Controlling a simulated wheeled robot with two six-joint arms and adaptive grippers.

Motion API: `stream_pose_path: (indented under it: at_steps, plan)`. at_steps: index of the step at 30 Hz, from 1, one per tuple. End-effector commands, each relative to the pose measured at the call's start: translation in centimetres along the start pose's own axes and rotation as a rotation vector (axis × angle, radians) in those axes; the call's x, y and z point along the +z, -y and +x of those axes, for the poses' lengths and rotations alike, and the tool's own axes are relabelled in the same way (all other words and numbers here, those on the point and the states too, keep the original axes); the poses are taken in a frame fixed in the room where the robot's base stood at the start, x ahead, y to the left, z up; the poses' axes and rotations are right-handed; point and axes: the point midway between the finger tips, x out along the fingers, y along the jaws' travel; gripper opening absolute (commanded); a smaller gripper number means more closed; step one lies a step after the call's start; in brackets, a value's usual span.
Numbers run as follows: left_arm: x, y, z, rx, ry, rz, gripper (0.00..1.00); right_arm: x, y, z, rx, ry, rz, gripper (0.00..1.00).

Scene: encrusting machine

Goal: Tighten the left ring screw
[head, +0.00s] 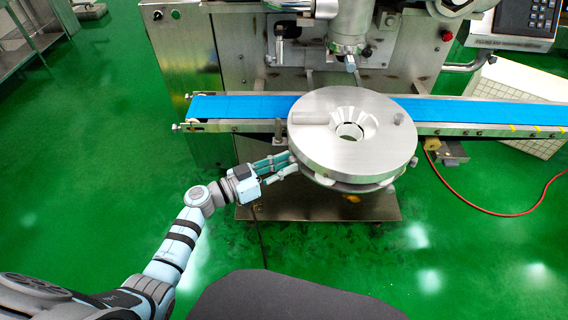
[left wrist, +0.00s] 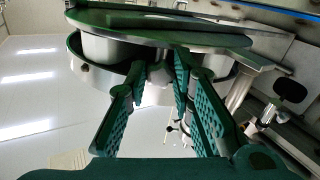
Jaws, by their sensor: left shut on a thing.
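A round steel disc with a central funnel hole (head: 352,150) sits in front of the blue conveyor, with a ring below its rim. My left gripper (head: 292,164) reaches in from the left, with its fingertips at the ring's left edge, under the disc. In the left wrist view, the green fingers (left wrist: 158,72) are shut around a small pale knob, the left ring screw (left wrist: 159,80), at the steel ring (left wrist: 97,48). In the head view the screw is hidden by the fingers and the rim. My right gripper is out of view.
A blue conveyor belt (head: 240,106) runs behind the disc. A steel nozzle (head: 349,35) hangs above and behind it. A red cable (head: 475,204) lies on the floor at the right. The green floor left of the machine is clear.

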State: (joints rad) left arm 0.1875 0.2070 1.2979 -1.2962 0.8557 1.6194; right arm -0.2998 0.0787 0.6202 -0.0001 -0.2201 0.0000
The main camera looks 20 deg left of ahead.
Motion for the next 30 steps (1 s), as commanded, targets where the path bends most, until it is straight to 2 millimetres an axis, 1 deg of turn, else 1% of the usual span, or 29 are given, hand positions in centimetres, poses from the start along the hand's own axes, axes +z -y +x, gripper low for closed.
stream_pose_path:
  at_steps: [3, 12, 30]
  plan:
    - [-0.2, 0.0, 0.0, 0.0, 0.001, 0.089, 0.0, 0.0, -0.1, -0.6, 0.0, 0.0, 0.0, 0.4]
    - [-0.1, 0.2, 0.0, -0.001, 0.001, 0.369, 0.0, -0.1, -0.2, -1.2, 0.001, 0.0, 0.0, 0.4]
    - [-0.1, 0.4, 0.0, 0.0, 0.001, 0.941, 0.0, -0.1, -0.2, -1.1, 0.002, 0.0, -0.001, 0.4]
